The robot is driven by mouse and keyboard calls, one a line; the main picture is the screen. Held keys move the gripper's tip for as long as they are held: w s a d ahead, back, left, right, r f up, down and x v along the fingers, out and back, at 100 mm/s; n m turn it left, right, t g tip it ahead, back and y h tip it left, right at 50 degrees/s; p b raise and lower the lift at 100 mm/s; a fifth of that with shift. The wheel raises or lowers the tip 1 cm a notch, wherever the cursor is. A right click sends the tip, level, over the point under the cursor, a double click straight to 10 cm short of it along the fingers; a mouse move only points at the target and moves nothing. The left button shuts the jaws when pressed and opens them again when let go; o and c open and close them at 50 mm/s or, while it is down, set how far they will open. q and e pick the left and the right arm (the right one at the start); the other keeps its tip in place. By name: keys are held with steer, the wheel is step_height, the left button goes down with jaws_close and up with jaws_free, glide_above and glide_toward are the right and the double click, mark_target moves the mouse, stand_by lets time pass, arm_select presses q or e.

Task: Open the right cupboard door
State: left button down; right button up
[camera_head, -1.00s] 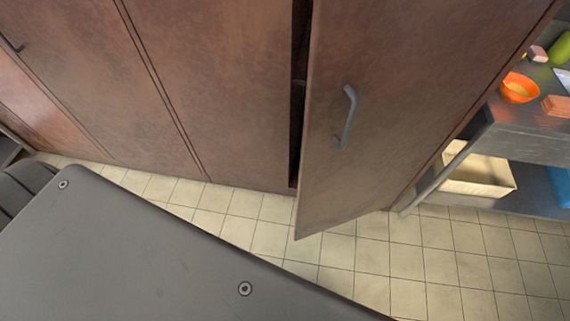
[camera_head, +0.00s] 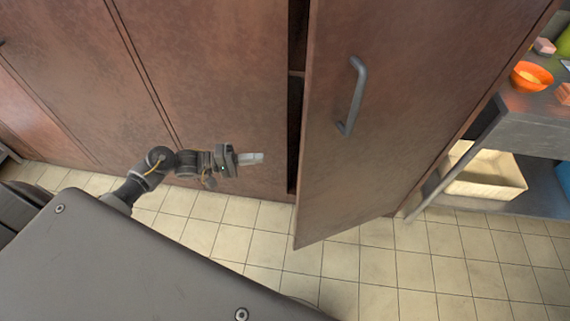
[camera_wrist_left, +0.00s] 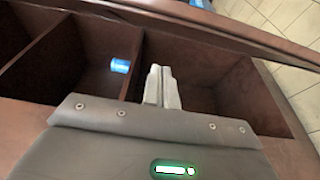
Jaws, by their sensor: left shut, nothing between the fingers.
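The right cupboard door (camera_head: 400,110) is a brown panel with a grey bar handle (camera_head: 352,95). It stands ajar, with a dark gap along its left edge. My left gripper (camera_head: 262,158) is shut and empty, in front of the closed panel just left of that gap. Its fingers point right, toward the gap and the door's free edge. In the left wrist view my shut fingers (camera_wrist_left: 162,72) show against the cupboard's open compartments, and the door's edge (camera_wrist_left: 230,35) crosses above them. My right gripper is not in view.
A blue can-like item (camera_wrist_left: 120,66) lies in a cupboard compartment. A metal shelf unit (camera_head: 540,125) at the right holds an orange bowl (camera_head: 531,76) and a cream bin (camera_head: 487,175). The tiled floor (camera_head: 400,265) below the door is clear.

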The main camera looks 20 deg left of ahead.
arm_select(q)
steer(key=w+d+p, duration=0.2)
steer(key=d, duration=0.9)
steer(key=shift+d+p, duration=0.15)
steer(key=shift+p, duration=0.25)
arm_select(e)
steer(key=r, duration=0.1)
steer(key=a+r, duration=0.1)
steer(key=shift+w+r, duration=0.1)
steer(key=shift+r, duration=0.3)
arm_select(q)
steer(key=shift+w+f, duration=0.1)
